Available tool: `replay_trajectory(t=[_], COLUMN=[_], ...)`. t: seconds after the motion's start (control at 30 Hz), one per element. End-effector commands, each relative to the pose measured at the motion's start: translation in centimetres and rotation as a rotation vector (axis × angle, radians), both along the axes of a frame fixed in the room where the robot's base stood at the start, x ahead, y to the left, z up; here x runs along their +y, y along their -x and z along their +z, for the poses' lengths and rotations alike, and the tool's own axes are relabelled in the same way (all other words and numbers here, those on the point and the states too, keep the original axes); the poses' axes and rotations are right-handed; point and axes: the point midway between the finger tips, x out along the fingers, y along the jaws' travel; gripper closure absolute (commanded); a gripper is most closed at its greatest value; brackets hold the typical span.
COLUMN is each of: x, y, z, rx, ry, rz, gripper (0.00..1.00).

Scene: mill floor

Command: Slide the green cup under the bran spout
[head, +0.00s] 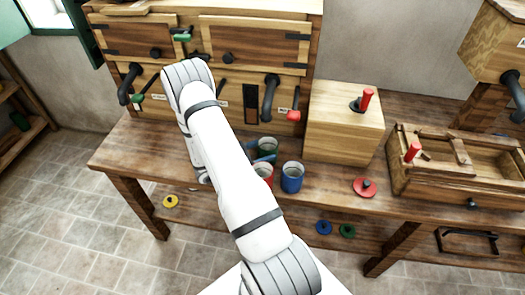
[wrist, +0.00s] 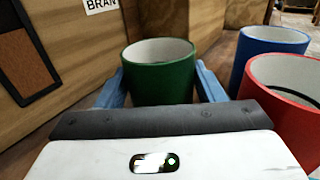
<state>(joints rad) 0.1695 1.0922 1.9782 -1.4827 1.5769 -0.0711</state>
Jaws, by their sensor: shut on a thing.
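The green cup (wrist: 165,80) stands upright between the two blue fingers of my gripper (wrist: 160,92), which are shut on it. In the head view the green cup (head: 269,150) is partly hidden by my arm and a blue finger. A BRAN label (wrist: 102,3) is on the wooden front beyond a dark-framed window in the wrist view. In the head view, a black spout (head: 269,98) hangs just right of that window, above and behind the cup; I take it for the bran spout. The spout itself is out of the wrist view.
A red cup (head: 264,171) and a blue cup (head: 291,177) stand close in front of the green cup. A wooden box with a red-handled lever (head: 367,97) stands to the right. A red lid (head: 365,187) lies on the bench. Another black spout (head: 129,84) hangs at left.

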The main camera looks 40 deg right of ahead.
Motion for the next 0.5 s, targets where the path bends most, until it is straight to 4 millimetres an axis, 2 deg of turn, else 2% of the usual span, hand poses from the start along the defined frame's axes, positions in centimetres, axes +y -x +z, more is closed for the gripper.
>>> replay_trajectory(t=[0.1, 0.5], x=[-0.01, -0.28], y=[0.01, -0.82], z=[0.01, -0.04], rx=[0.0, -0.002], ry=[0.0, 0.001], rz=[-0.001, 0.0], gripper=[0.66, 0.66])
